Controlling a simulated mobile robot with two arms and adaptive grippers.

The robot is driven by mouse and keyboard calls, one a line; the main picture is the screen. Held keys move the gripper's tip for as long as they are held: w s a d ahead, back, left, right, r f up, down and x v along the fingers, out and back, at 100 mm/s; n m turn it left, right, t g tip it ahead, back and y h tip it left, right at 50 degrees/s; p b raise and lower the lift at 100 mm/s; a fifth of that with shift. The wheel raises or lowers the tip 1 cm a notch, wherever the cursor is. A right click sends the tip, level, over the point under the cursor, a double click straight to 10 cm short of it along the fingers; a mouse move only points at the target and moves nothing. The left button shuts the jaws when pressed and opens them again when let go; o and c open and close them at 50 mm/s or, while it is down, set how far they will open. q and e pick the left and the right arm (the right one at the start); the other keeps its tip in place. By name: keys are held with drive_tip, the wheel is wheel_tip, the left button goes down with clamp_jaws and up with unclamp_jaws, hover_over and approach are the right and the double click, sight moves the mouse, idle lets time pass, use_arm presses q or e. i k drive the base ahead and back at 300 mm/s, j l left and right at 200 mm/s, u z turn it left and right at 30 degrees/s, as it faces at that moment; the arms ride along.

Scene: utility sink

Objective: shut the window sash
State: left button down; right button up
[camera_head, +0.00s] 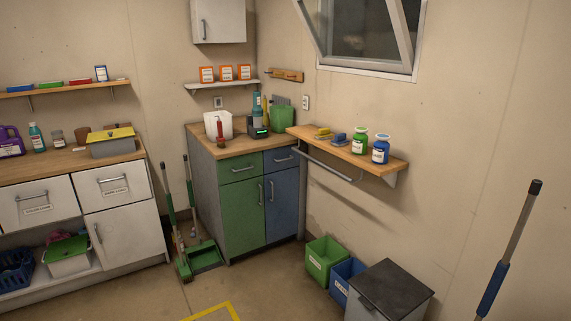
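The window sash (399,32) is at the top of the head view, in the right wall. It is tilted open, with its lower part swung away from the white window frame (365,72). The upper part of the window is cut off by the picture's top edge. Dark glass (357,30) shows in the opening. Neither of my grippers is in view.
A wooden wall shelf (375,160) with jars and sponges juts out below the window, with a rail under it. A green and blue cabinet (245,205) fills the corner. Bins and a dark-topped box (393,285) stand by the wall. The middle floor is clear.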

sight(405, 66)
drive_tip(key=i+j+z, duration=0.1)
drive_tip(key=i, duration=0.3)
drive_tip(key=i+j+z, duration=0.1)
drive_tip(key=i, duration=0.35)
drive_tip(key=i+j+z, duration=0.1)
drive_tip(key=i, duration=0.3)
drive_tip(key=i+j+z, duration=0.1)
drive_tip(key=i, duration=0.3)
drive_tip(key=j, duration=0.1)
